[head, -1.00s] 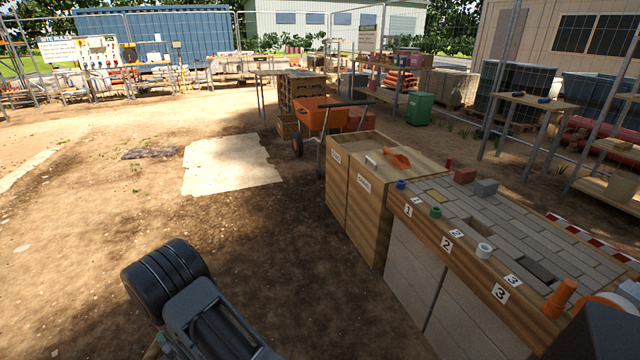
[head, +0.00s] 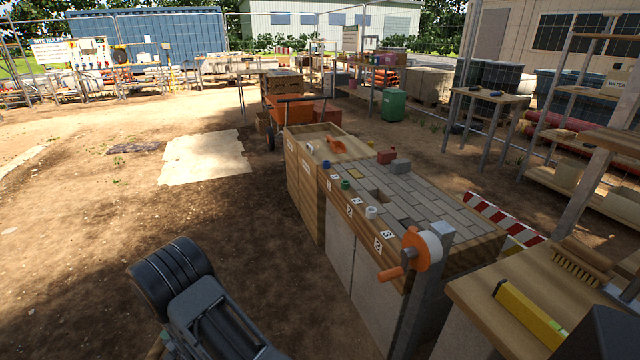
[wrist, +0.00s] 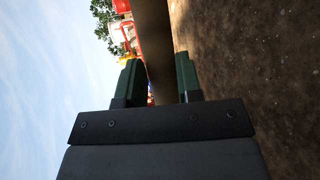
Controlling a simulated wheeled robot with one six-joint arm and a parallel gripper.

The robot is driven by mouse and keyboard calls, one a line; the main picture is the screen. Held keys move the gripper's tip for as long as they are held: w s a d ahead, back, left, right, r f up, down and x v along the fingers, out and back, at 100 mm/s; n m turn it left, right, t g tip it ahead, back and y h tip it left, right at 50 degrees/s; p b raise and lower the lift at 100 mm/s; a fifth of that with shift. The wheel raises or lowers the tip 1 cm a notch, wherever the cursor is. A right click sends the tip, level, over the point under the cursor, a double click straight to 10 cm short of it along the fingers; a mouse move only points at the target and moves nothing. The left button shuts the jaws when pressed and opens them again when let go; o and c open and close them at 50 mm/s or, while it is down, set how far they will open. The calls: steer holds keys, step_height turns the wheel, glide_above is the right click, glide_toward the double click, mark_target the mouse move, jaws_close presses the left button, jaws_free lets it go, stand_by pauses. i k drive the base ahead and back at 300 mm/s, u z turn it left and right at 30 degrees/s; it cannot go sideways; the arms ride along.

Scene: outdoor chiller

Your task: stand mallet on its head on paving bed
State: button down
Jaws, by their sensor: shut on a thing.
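My gripper (wrist: 157,60) shows in the wrist view, its two green fingers either side of a long brown shaft (wrist: 156,40). The shaft looks like the mallet's handle; the mallet's head is out of sight. The head view shows only a part of my arm at the lower left, not the gripper or the mallet. The paving bed (head: 445,205) is in the head view right of centre, a wood-edged bench top with grey pavers, numbered cards and a few gaps. The gripper is apart from it, over bare ground.
A wooden bench (head: 475,300) with a yellow level (head: 530,315) and a brush (head: 575,268) is at the lower right. An orange wheelbarrow (head: 290,105) stands behind. Open dirt lies to the left.

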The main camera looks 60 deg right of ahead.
mark_target(451, 222)
steer(key=z, duration=1.8)
steer(key=i, duration=0.4)
steer(key=u, duration=0.05)
